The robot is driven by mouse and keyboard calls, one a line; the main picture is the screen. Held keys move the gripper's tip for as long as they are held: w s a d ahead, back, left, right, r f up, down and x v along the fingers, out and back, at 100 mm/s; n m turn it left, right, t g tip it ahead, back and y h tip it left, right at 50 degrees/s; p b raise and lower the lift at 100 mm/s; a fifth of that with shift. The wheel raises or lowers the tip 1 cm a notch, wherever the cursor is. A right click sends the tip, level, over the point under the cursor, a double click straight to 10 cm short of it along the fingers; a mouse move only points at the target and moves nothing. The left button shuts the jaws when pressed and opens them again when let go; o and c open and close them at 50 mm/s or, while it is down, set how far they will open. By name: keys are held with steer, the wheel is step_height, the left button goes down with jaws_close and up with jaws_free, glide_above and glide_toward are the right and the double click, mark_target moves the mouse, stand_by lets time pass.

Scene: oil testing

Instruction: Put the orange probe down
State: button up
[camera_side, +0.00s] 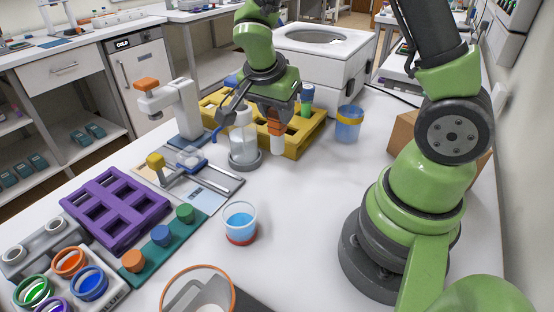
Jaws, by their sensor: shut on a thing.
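The orange probe (276,128) has an orange upper part and a white lower end. It hangs roughly upright in front of the yellow rack (312,133), beside a clear beaker (243,143) on a round grey base. My gripper (275,112) is shut on the top of the probe; its dark fingers partly hide the grip. The white lower end is near the table, and I cannot tell whether it touches.
A white stand (178,108) with an orange-topped arm is left of the beaker. A cup of blue liquid (240,222) and a purple rack (117,208) are nearer. The table is clear right of the blue-liquid cup.

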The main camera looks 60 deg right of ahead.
mark_target(274, 135)
step_height(274, 135, down, 8)
steer(key=shift+r, duration=0.25)
steer(key=shift+f, duration=0.1)
steer(key=o, duration=1)
steer(key=shift+c, duration=0.2)
steer(key=v, duration=1.1)
steer(key=s+a+r+n+t+y, duration=0.2)
steer(key=s+r+n+t+y, duration=0.1)
steer(key=s+r+n, duration=0.3)
steer(key=s+a+r+n+t+y, duration=0.3)
steer(key=s+r+n+t, duration=0.1)
steer(key=s+r+n, duration=0.2)
steer(key=shift+s+a+r+n, duration=0.35)
steer(key=shift+r+n, duration=0.25)
steer(key=shift+n, duration=0.4)
